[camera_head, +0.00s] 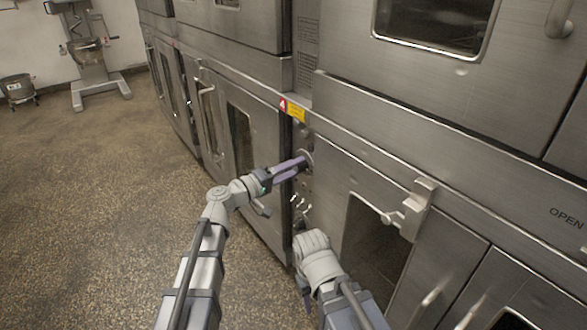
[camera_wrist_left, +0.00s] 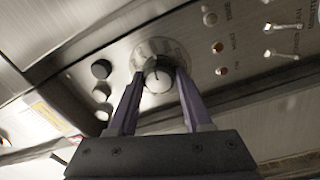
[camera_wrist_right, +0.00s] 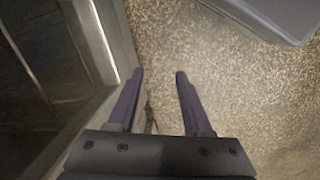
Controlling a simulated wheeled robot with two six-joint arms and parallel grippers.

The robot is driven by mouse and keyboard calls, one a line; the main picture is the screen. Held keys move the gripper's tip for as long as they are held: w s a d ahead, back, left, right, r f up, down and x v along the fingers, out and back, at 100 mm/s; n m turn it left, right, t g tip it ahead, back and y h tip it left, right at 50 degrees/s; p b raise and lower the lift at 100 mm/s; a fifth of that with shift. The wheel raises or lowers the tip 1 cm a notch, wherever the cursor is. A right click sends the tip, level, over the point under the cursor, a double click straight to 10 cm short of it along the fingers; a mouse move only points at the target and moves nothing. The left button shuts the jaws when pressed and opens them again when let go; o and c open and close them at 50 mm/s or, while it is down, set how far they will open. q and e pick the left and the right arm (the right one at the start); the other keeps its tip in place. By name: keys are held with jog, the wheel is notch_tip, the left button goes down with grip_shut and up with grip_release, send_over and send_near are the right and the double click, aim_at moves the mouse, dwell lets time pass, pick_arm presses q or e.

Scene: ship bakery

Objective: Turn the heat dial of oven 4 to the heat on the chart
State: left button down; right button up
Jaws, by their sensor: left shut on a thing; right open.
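The heat dial (camera_wrist_left: 158,74) is a round knob with a pale marked ring on the oven's metal control panel (camera_wrist_left: 120,75). My left gripper (camera_wrist_left: 160,76) has its two purple fingers on either side of the knob and is shut on it. In the head view the left gripper (camera_head: 301,162) reaches the narrow panel between the oven doors. The dial's marks are too blurred to read. My right gripper (camera_wrist_right: 158,74) is open and empty above the floor. I cannot make out a readable heat chart or an oven number.
Black buttons (camera_wrist_left: 102,69), indicator lamps (camera_wrist_left: 218,48) and toggle switches (camera_wrist_left: 282,54) lie around the dial. A door latch (camera_head: 412,208) sticks out at the right. A yellow and red label (camera_head: 294,110) sits above the panel. A mixer (camera_head: 90,55) stands far left; the floor (camera_head: 90,200) is clear.

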pick_arm(q)
jog(key=shift+w+r, duration=0.1)
jog(key=shift+c, duration=1.8)
grip_release()
jog(key=v, duration=0.8)
jog(key=shift+d, duration=0.15)
